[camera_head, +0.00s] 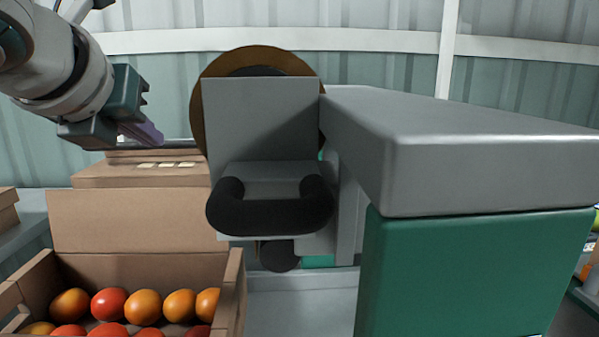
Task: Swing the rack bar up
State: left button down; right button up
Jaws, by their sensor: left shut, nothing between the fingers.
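My left gripper (146,135) is at the upper left, with its purple fingers shut and nothing seen between them. It is above the cardboard boxes and left of a brown-rimmed disc (266,58). A grey plate (262,112) stands in front of the disc, with a thick black U-shaped handle (270,216) low on its front. A thin dark bar (178,142) shows just behind the fingers; I cannot tell whether they touch. I cannot tell which part is the rack bar. My right gripper is not in view.
A large grey block (460,160) on a green body (470,270) fills the right and hides what is behind. A tomato crate (234,300) is at lower left. Cardboard (135,220) stands behind it. A pale surface (300,305) is clear below the handle.

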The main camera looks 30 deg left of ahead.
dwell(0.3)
pick_arm(q)
jog(key=b+x, duration=0.2)
jog(key=x, duration=0.8)
jog(key=shift+r, duration=0.1)
